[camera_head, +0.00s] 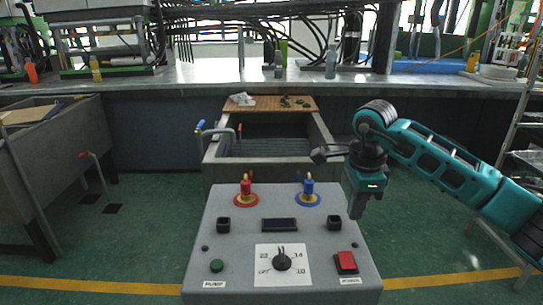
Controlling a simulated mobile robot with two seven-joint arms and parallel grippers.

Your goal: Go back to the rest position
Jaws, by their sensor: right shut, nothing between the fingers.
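My right arm comes in from the right, and my right gripper (356,212) hangs pointing down beside the right rear edge of the grey control panel (230,283). Its fingers are together with nothing visible between them, and it appears apart from the panel. My left gripper is not in view. The panel carries a red valve (246,189), a blue valve (309,190), a black dial (282,262), a green button (217,266) and a red switch (346,261).
Behind the panel is a sink-like basin (318,140) with a wooden board (268,102) holding small green pieces. A long workbench (200,83) runs across the back. A grey tank (70,150) stands at left and a metal rack (520,135) at right.

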